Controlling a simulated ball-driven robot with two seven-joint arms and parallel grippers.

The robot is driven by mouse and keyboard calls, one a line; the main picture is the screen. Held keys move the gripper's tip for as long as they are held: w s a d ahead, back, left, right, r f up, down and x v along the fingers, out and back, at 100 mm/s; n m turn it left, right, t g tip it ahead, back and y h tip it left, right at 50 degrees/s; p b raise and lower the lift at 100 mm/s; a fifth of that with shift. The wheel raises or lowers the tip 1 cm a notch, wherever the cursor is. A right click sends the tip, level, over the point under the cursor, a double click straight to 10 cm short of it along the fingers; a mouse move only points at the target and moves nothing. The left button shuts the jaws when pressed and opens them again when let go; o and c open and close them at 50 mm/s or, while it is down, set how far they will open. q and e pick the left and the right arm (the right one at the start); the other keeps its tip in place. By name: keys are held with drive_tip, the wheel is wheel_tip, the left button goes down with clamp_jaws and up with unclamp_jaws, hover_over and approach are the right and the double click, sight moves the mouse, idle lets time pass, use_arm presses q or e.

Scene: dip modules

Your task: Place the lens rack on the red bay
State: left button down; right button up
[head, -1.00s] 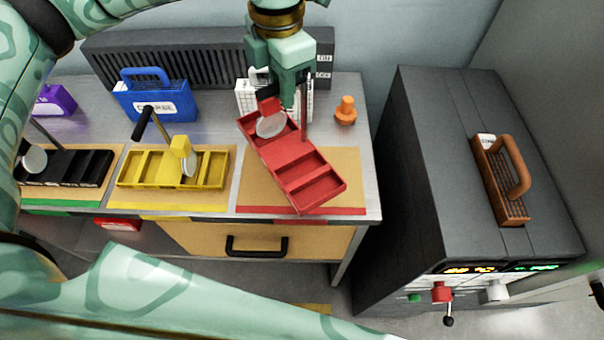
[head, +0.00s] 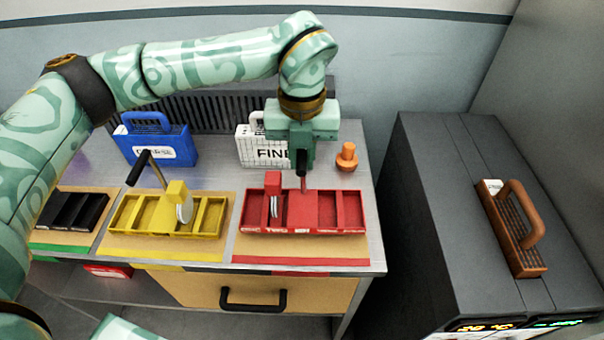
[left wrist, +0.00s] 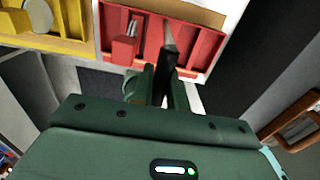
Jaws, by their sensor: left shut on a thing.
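The lens rack (head: 335,212) is a red tray with several compartments, a red block and a pale lens disc toward its left, and an upright handle. It is level and squared over the tan board of the red bay (head: 300,249), which has a red front strip (head: 300,261). I cannot tell whether it touches the board or hangs just above it. My left gripper (head: 302,168) points down above the rack, shut on its dark handle. In the left wrist view the handle (left wrist: 168,65) runs from the jaws to the rack (left wrist: 198,48). My right gripper is not in view.
A yellow rack (head: 210,217) and a black rack (head: 70,210) stand left on their own boards. A blue case (head: 155,145), a white case (head: 250,150) and an orange knob (head: 347,157) stand behind. A dark cabinet (head: 440,200) with a brown handled block (head: 513,235) is right.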

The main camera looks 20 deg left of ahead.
use_arm(q)
wheel_tip(320, 180, down, 4)
drive_tip(key=shift+r, duration=0.25)
drive_tip(key=c, duration=1.4)
unclamp_jaws()
drive_tip(key=shift+s+f, duration=0.1)
wheel_tip(320, 180, up, 12)
drive_tip(key=shift+r+p, duration=0.15)
drive_tip(key=shift+p, duration=0.55)
